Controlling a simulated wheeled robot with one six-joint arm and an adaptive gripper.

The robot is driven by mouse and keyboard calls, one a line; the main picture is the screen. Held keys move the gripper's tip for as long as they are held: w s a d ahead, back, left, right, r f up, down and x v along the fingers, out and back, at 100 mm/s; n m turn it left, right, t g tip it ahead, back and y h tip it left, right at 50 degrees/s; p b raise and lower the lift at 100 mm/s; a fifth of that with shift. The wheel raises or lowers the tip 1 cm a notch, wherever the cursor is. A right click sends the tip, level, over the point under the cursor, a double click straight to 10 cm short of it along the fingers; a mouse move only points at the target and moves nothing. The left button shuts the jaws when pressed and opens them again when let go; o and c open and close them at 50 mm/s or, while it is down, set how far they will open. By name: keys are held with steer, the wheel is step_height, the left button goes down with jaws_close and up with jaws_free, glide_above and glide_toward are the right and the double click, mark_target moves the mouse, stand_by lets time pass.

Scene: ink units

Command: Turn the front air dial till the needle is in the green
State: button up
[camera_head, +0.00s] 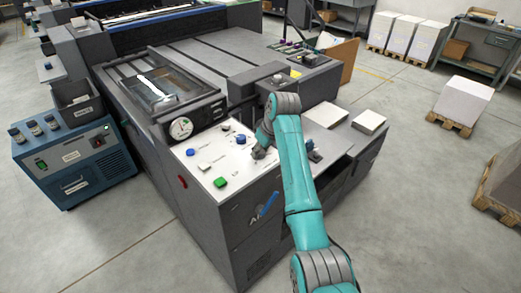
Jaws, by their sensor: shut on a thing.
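The white control panel (205,165) is on the front of the grey machine. A round gauge (181,128) with a white face and some green on it stands at the panel's back left. Its needle is too small to read surely. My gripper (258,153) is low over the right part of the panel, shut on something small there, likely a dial. The gripper and wrist hide that thing, so I cannot tell which dial it is. A blue knob (241,139) is just left of the gripper, and another blue knob (191,152) is below the gauge.
A green button (221,182) is near the panel's front edge, and a red handle (183,182) is on the machine's side. A blue unit (75,165) stands at left. Paper stacks (326,115) lie right of my arm. Open floor surrounds the machine's front.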

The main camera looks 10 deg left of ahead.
steer(key=shift+m, duration=0.3)
steer(key=m+t, duration=0.1)
steer(key=m, duration=0.1)
steer(key=shift+s+m+h, duration=0.1)
steer(key=shift+m+h, duration=0.3)
steer(key=shift+a+m+t+h, duration=0.1)
steer(key=shift+m+t+h, duration=0.4)
steer(key=shift+m, duration=1.2)
steer(key=shift+g+h, duration=0.3)
steer(key=o, duration=1.1)
steer(key=shift+o, duration=0.2)
steer(key=v, duration=1.2)
